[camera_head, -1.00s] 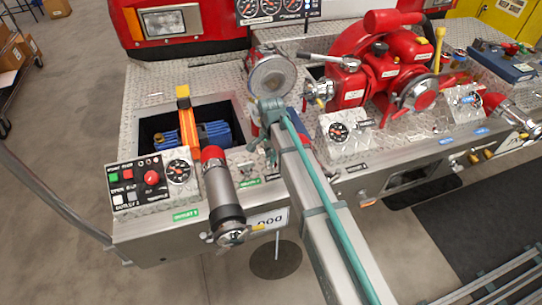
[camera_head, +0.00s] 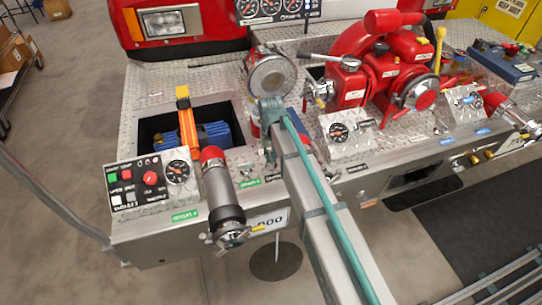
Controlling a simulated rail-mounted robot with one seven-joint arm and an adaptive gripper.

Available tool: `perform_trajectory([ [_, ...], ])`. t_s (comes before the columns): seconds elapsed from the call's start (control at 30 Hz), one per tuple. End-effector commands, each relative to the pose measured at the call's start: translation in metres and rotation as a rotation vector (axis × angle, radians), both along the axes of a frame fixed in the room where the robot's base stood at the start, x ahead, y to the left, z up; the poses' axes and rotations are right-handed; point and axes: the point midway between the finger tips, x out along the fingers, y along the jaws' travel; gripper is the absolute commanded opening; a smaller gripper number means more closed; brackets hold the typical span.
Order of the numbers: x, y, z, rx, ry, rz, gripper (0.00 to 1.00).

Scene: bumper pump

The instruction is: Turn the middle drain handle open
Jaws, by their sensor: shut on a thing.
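My arm reaches in from the lower right to the pump panel. My arm hides the fingertips and the handle, so the handle's angle cannot be told.
Left of my gripper are a grey outlet pipe with a red collar (camera_head: 224,190) and a control box (camera_head: 150,183). A round steel cap (camera_head: 271,76) stands behind it. The red pump (camera_head: 385,65) and a gauge block (camera_head: 347,133) are to the right.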

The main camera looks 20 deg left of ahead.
Motion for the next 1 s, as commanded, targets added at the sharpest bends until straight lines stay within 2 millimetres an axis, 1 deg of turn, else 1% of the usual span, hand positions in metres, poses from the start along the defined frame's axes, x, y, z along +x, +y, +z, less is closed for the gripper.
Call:
perform_trajectory([
  [0.1,0.0004,0.0002,0.0005,0.000,0.000,0.068,0.00],
  [0.3,0.0004,0.0002,0.0007,0.000,-0.001,0.146,0.00],
  [0.5,0.0004,0.0003,0.0007,0.000,-0.001,0.178,0.00],
  [0.87,0.0005,0.0004,0.0007,0.000,-0.001,0.183,0.00],
  [0.9,0.0005,0.0004,0.0007,0.000,-0.001,0.182,0.14],
  [0.97,0.0005,0.0004,0.0007,0.000,-0.001,0.182,0.24],
  [1.0,0.0004,0.0003,0.0006,0.000,-0.001,0.182,0.31],
])
